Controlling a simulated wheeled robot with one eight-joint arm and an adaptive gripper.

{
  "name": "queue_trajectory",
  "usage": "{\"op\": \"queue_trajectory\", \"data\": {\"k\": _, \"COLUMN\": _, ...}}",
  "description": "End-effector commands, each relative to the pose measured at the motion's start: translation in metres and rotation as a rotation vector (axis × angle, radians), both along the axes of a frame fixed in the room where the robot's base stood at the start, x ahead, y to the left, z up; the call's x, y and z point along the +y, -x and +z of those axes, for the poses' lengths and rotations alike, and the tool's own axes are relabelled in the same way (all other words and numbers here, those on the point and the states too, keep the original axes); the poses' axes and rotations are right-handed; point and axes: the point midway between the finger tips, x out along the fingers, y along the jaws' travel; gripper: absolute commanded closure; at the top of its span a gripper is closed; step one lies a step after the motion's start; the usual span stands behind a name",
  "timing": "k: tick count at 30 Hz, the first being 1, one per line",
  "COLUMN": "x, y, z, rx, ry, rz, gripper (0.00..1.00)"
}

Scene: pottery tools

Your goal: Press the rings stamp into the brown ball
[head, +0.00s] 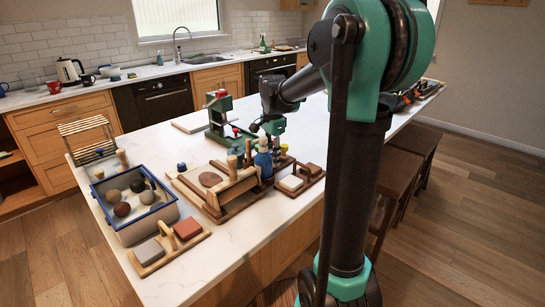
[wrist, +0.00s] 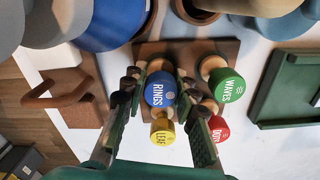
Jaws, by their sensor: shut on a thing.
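The rings stamp (wrist: 160,88) has a blue top lettered RINGS and stands upright among other stamps on a brown wooden rack (wrist: 225,48). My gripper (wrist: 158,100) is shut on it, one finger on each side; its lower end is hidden. In the head view my gripper (head: 276,142) is over the stamps behind the blue bottle, and the rings stamp cannot be made out. A reddish-brown ball (head: 122,209) lies in the blue-rimmed tub (head: 150,222) at the left of the counter, well apart from my gripper.
Waves (wrist: 227,85), leaf (wrist: 162,132) and dots (wrist: 218,128) stamps stand close around my fingers. Several other balls share the tub. A green press (head: 217,112) stands behind.

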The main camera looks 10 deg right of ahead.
Motion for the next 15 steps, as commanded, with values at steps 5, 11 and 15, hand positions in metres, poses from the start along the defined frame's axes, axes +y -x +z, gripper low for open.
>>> {"op": "queue_trajectory", "data": {"k": 5, "x": 0.0000, "y": 0.0000, "z": -0.0020, "rx": 0.000, "ry": 0.000, "rz": 0.000, "gripper": 0.68}}
{"op": "queue_trajectory", "data": {"k": 11, "x": 0.0000, "y": 0.0000, "z": -0.0019, "rx": 0.000, "ry": 0.000, "rz": 0.000, "gripper": 0.48}}
{"op": "queue_trajectory", "data": {"k": 15, "x": 0.0000, "y": 0.0000, "z": -0.0018, "rx": 0.000, "ry": 0.000, "rz": 0.000, "gripper": 0.48}}
